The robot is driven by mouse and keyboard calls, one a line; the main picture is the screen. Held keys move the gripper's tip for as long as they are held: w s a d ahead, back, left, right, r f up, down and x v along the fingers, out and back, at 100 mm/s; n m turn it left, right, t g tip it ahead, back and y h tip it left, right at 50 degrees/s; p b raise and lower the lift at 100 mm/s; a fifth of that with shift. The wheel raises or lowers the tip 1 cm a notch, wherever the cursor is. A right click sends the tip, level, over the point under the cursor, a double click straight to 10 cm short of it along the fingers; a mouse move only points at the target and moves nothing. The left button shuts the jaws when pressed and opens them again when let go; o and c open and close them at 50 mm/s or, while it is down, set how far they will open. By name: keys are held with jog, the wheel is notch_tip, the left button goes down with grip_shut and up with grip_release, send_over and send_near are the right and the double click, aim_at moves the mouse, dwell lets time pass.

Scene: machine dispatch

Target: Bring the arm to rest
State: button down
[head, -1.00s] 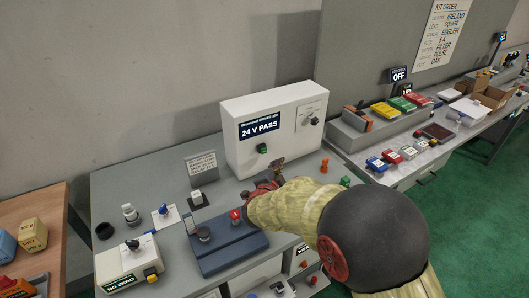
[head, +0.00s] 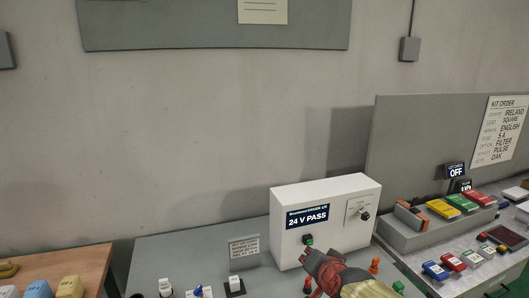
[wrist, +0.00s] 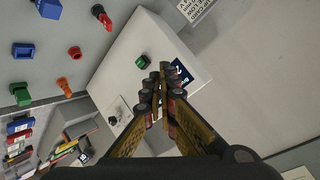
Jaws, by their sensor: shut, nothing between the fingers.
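My arm comes in at the lower right of the head view, with my gripper (head: 318,268) in front of the white tester box (head: 290,240) marked "24 V PASS". In the wrist view my gripper (wrist: 162,75) has its fingers together with nothing between them. The white box (wrist: 150,45) lies beyond the fingertips there, with its green button (wrist: 142,61) just left of them. I cannot tell how far apart the fingers and the box are.
The right-hand bench holds coloured boxes (head: 443,208) and an "OFF" display (head: 456,171).

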jog(key=s+d+f+n+g, duration=0.1)
jog(key=s+d+n+g, duration=0.2)
jog(key=s, duration=1.1)
jog(key=s+d+f+n+g+h, duration=0.1)
jog(key=s+d+n+g, duration=0.2)
jog(key=s, duration=1.1)
jog(key=shift+d+n, duration=0.4)
jog(key=shift+d, duration=0.15)
